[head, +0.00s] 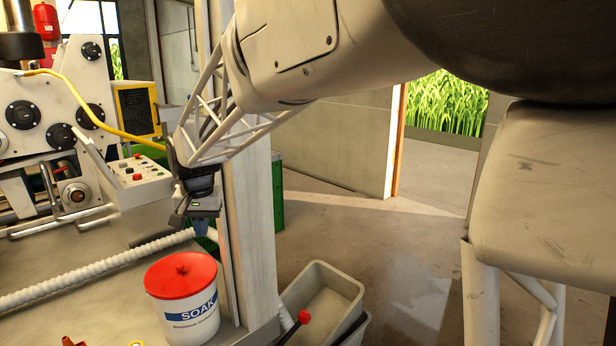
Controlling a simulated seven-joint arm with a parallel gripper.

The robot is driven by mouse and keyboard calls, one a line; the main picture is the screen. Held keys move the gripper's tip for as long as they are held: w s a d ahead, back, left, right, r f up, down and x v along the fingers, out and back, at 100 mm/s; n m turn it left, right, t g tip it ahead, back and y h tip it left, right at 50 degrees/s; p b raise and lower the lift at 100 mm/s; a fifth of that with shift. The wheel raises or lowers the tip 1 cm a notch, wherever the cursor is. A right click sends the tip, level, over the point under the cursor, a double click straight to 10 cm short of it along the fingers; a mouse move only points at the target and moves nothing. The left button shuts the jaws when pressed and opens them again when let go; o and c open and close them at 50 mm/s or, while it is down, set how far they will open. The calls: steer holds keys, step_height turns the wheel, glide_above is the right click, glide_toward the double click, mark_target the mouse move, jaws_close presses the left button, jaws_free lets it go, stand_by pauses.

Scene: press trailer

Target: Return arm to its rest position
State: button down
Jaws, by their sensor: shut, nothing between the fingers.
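My arm reaches in from the upper right of the head view and bends down to the left through a pale lattice forearm. My gripper (180,218) hangs at its end, dark and small, pointing down. It is shut and holds nothing. It is just right of the control panel (140,176) with its coloured buttons, and above the white ribbed hose (95,266). From this view I cannot tell whether it touches the upright post (252,230) close on its right.
A white SOAK bucket (190,308) with a red lid stands below my gripper. A grey bin (343,284) and a red-knobbed lever (304,317) are right of it. A press machine (60,100) with a yellow cable fills the left. Open floor (410,250) lies right of the post.

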steer(key=s+d+r, duration=0.1)
steer(key=s+d, duration=0.5)
steer(key=d, duration=0.7)
steer(key=s+d+r, duration=0.2)
steer(key=s+d, duration=0.3)
steer(key=d, duration=0.8)
steer(key=s+d+f, duration=0.3)
steer(key=s+d, duration=0.5)
steer(key=s, duration=0.2)
steer(key=s+d+f+m+t+h, duration=0.1)
steer(key=s+d+f, duration=0.3)
steer(key=s+d, duration=0.5)
steer(key=shift+s+f, duration=0.15)
steer(key=shift+s, duration=0.7)
